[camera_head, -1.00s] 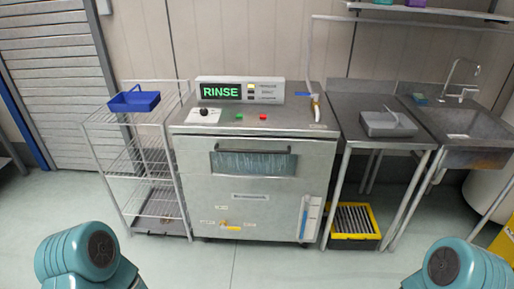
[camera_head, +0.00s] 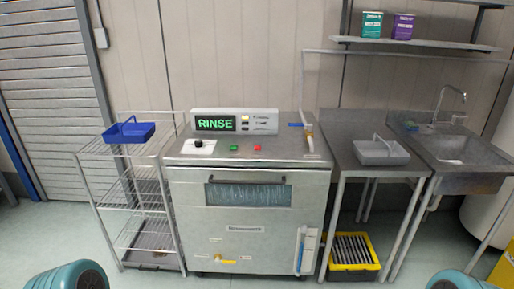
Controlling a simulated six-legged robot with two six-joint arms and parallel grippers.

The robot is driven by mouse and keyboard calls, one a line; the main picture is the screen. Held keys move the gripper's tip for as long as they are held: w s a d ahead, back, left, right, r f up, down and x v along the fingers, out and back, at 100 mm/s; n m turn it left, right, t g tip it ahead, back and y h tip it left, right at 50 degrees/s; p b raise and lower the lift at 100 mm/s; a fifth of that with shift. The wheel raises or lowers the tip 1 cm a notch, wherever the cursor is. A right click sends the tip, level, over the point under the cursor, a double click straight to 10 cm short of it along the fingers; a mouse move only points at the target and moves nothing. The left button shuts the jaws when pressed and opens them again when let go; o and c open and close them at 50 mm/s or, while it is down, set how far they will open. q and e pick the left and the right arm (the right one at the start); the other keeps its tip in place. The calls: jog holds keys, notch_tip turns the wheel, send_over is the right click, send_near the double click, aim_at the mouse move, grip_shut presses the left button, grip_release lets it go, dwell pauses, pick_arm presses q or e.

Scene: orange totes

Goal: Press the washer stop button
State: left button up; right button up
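The washer (camera_head: 247,205) stands in the middle of the head view, a steel box with a handled front window. Its display (camera_head: 215,123) reads RINSE in green. On its top face are a green button (camera_head: 234,148), a red button (camera_head: 257,148) to its right, and a black knob (camera_head: 199,144) at the left. Any lettering by the buttons is too small to read. Only teal parts of my two arms show at the bottom corners, well short of the washer. Neither gripper is in view.
A wire rack (camera_head: 135,190) with a blue caddy (camera_head: 129,131) stands left of the washer. On the right are a steel table (camera_head: 340,150) with a grey caddy (camera_head: 380,151), a yellow-black crate (camera_head: 371,258) below, and a sink (camera_head: 455,150). The floor before the washer is clear.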

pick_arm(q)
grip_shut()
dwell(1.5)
